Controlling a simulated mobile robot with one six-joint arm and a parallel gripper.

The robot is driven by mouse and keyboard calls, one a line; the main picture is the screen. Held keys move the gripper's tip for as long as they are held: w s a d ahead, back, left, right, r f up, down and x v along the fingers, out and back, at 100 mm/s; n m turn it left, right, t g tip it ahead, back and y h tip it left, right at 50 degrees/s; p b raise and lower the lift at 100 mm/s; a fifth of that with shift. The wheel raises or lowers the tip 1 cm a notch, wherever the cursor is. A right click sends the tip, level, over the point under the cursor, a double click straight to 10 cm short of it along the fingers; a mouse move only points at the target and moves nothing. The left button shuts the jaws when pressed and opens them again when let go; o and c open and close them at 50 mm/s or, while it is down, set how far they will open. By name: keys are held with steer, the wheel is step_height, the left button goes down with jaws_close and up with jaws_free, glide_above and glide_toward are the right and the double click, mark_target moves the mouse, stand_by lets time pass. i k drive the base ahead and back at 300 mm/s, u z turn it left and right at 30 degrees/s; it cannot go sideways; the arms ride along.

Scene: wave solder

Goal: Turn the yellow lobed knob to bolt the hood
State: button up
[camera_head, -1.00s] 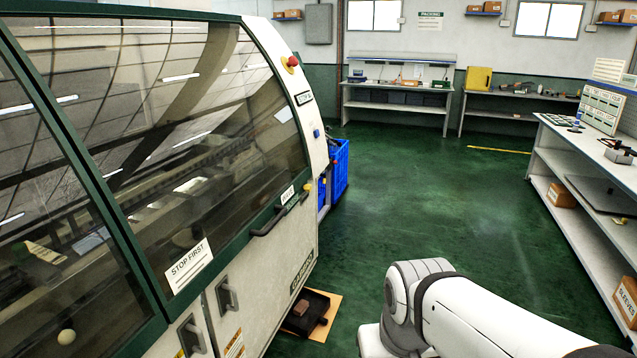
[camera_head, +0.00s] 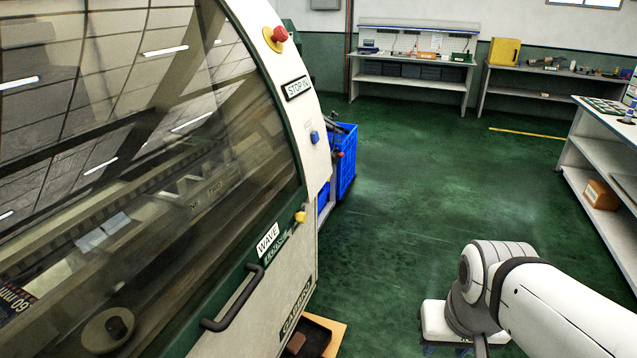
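The yellow lobed knob (camera_head: 300,217) is small and sits at the lower right corner of the hood, just right of the WAVE label. The hood (camera_head: 150,170) is a large tinted window in a green frame on the machine's front, and it looks closed. A dark bar handle (camera_head: 234,300) is on its lower edge, below and left of the knob. My white arm shows at the lower right, well away from the knob. My gripper is not in view.
A red stop button (camera_head: 276,38) and a blue button (camera_head: 314,137) are on the machine's pale end panel. Blue crates (camera_head: 345,165) stand behind it. A dark tray (camera_head: 312,338) lies on the floor below. The green floor (camera_head: 420,200) to the right is clear.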

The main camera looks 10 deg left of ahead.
mark_target(301, 217)
steer(key=u, duration=0.1)
steer(key=i, duration=0.6)
steer(key=u, duration=0.55)
steer(key=k, duration=0.65)
steer(key=u, duration=0.25)
steer(key=i, duration=0.65)
steer(key=z, duration=0.15)
